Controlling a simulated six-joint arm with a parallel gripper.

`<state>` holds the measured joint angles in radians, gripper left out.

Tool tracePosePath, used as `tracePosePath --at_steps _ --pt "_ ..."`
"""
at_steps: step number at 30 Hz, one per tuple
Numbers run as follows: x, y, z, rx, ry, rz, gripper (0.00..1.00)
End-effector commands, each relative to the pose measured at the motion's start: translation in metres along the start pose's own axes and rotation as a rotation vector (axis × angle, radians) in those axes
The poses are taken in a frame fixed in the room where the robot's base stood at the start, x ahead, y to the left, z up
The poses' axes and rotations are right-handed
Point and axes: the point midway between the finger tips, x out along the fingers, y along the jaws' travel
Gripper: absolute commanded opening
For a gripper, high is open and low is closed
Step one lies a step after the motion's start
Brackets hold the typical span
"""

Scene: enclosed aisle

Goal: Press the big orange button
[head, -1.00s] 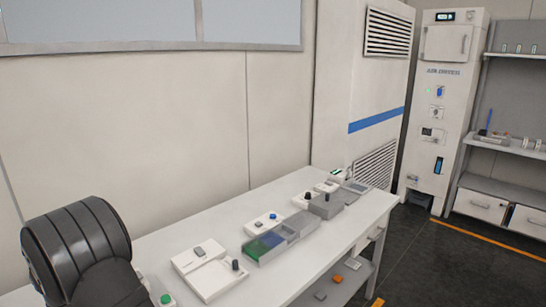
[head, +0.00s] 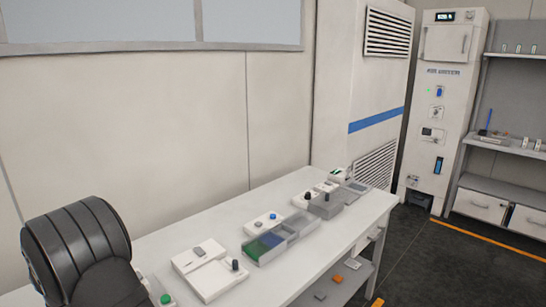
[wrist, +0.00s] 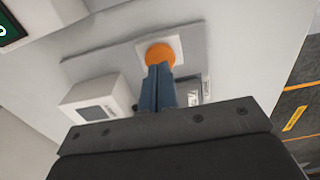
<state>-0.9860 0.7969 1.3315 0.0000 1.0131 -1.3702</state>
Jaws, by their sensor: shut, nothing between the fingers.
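The big orange button (wrist: 158,54) shows in the wrist view, round and set on a pale square plate on a grey panel. My gripper (wrist: 158,68) is shut and empty, its blue-grey fingers side by side. The fingertips overlap the lower part of the button in this view, so I cannot tell whether they touch it or stop just short. In the head view I cannot make out the button or my gripper; only a dark part of my arm shows at the lower left.
In the wrist view a white box (wrist: 97,100) stands left of the fingers and a dark display (wrist: 12,25) is at the upper left. The head view shows a white bench (head: 300,262) with several small devices, a tall cabinet (head: 440,100) and shelves (head: 500,190) at the right.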

Motion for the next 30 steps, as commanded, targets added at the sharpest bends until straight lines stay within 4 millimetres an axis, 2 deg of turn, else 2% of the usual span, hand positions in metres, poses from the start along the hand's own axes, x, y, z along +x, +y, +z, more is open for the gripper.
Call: tracePosePath --at_steps 30 --pt "0.020 0.000 0.000 0.000 0.000 -0.001 0.00"
